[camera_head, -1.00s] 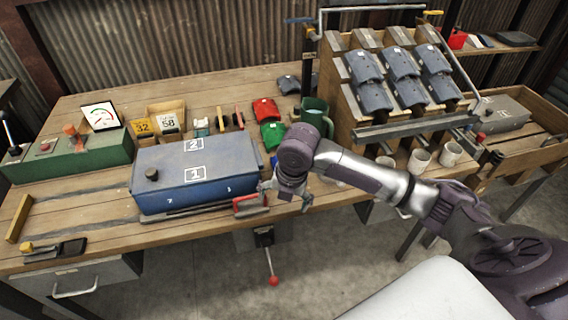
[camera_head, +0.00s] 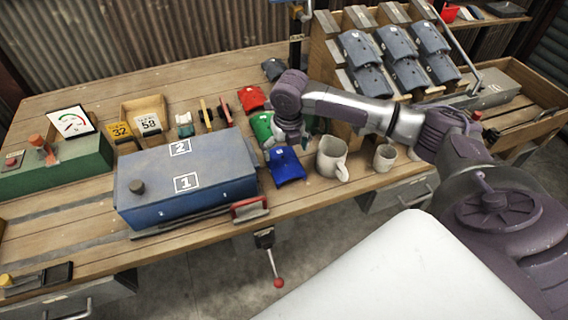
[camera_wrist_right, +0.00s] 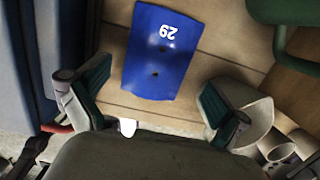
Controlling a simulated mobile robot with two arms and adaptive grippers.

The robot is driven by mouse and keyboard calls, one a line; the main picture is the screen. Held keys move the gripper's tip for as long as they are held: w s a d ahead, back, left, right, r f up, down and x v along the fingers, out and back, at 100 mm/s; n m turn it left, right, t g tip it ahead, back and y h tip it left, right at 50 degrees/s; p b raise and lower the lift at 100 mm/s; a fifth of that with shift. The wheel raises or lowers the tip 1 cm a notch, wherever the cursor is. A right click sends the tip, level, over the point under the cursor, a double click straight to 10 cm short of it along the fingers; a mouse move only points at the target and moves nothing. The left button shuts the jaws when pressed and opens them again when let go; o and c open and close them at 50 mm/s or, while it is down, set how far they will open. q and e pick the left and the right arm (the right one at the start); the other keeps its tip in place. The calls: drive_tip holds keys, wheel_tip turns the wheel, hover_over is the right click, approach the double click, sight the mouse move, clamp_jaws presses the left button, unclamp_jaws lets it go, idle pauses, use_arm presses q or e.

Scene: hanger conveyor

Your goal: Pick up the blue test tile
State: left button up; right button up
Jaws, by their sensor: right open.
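The blue test tile (camera_head: 286,165) lies on the wooden bench, right of the big blue box and in front of the green tile (camera_head: 262,127). In the right wrist view the blue tile (camera_wrist_right: 164,52) is flat, with a white number on it and two dark holes. My right gripper (camera_head: 287,143) is above the bench just behind the blue tile, its fingers partly hidden. In the wrist view my right gripper (camera_wrist_right: 155,92) is open and empty; its fingers stand apart on either side of the tile's near end, not touching it. My left gripper is not in view.
The blue box (camera_head: 187,180) stands close left of the tile. A pale mug (camera_head: 332,158) and a smaller cup (camera_head: 385,157) stand to the right. A red tile (camera_head: 251,98) lies behind the green one. The sloped rack (camera_head: 330,75) of grey tiles stands behind right.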

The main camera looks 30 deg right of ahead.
sight(285, 161)
drive_tip(key=shift+f, duration=0.25)
drive_tip(key=f, duration=0.4)
drive_tip(key=shift+w+f, duration=0.2)
drive_tip(key=shift+f, duration=0.25)
drive_tip(key=shift+c, duration=0.7)
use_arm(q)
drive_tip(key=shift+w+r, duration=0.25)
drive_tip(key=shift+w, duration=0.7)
use_arm(e)
drive_tip(key=c, duration=0.9)
drive_tip(key=shift+r, duration=0.1)
